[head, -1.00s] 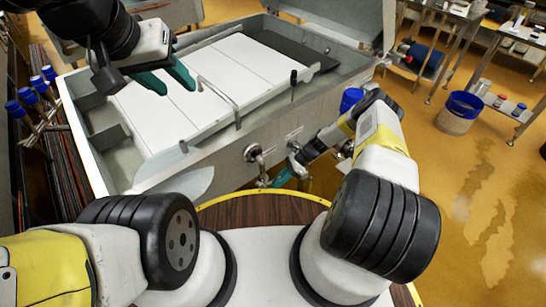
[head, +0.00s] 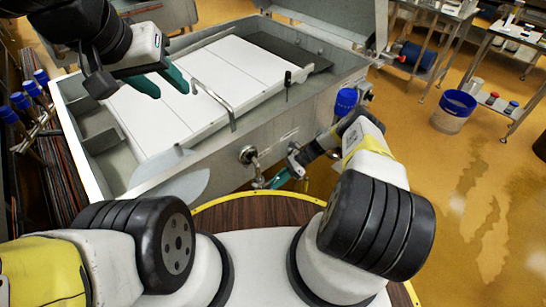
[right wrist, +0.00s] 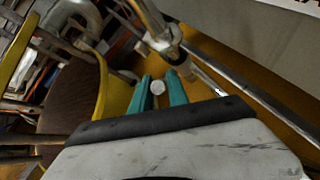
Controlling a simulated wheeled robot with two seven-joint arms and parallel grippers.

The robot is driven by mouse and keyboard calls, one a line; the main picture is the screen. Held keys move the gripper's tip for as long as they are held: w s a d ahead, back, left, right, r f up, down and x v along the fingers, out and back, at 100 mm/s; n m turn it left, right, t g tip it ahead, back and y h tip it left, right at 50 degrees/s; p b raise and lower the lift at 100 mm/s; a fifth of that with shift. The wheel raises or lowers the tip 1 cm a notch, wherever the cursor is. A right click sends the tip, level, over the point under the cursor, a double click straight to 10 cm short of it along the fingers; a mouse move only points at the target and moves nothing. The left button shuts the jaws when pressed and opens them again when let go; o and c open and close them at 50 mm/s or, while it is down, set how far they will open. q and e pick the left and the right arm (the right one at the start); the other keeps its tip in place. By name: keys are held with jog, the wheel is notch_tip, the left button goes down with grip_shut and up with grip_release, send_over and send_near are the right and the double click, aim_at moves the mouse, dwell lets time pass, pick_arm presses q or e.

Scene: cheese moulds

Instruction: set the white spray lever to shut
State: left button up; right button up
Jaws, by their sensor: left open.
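My right gripper (right wrist: 158,84) has two teal fingers on either side of a small white round piece (right wrist: 157,88), perhaps the end of the white spray lever. The fingers look close to this piece. I cannot tell whether they touch it. In the head view my right gripper (head: 278,180) is low beside the vat's front wall, just right of a round metal pipe fitting (head: 248,154). The lever cannot be made out there. My left gripper (head: 165,82) is open and empty above the left part of the vat.
The metal vat (head: 215,165) holds white panels and a bent metal rod. In the right wrist view, a metal pipe joint (right wrist: 163,38) and a long rod (right wrist: 250,90) are close to the fingers. A blue-rimmed bucket (head: 453,112) stands on the floor at the right.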

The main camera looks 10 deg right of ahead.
jog(key=shift+o, duration=1.3)
jog(key=shift+d, duration=0.1)
jog(key=v, duration=0.7)
jog(key=shift+d+r, duration=0.25)
jog(key=shift+w, duration=0.1)
